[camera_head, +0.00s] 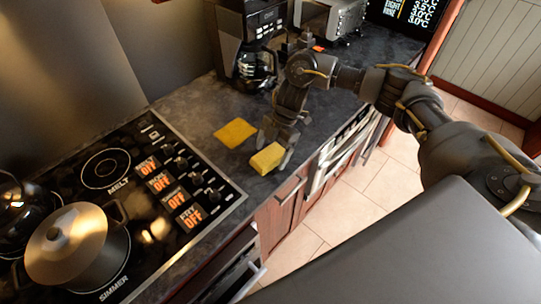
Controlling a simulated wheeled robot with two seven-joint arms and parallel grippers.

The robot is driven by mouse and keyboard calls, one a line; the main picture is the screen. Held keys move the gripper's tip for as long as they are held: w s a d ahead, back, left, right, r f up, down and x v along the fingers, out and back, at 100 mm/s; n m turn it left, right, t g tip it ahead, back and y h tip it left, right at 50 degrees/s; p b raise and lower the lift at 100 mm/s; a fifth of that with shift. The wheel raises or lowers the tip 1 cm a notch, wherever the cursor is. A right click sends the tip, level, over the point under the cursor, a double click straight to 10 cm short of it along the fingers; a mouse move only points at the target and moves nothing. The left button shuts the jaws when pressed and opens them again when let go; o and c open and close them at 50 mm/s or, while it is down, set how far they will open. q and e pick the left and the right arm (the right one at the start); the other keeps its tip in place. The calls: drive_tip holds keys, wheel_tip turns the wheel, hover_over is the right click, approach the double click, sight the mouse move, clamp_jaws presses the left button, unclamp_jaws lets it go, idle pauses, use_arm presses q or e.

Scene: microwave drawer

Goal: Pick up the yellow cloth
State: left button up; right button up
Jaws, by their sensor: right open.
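The yellow cloth (235,132) lies flat on the dark countertop, right of the stove and in front of the coffee maker. My right gripper (274,150) reaches down from the right, its fingers open near the counter's front edge, right of the cloth and apart from it. A yellow sponge-like block (266,159) is at its fingertips; I cannot tell whether the fingers touch it. My left gripper is not in view.
A stove (150,200) with knobs holds a lidded pot (68,240) and a dark kettle (14,215). A coffee maker (245,45) and a toaster (333,14) stand behind. Drawers (287,195) lie below the counter edge. Counter left of the cloth is clear.

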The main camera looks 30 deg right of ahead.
drive_tip(key=shift+c, duration=0.4)
drive_tip(key=c, duration=1)
drive_tip(key=shift+w+r, duration=0.1)
drive_tip(key=shift+r+b, duration=0.6)
drive_tip(key=s+a+r+b, duration=0.3)
drive_tip(key=s+a+r, duration=0.2)
drive_tip(key=s+r, duration=0.6)
drive_tip(key=shift+s+r, duration=0.3)
drive_tip(key=shift+s, duration=0.8)
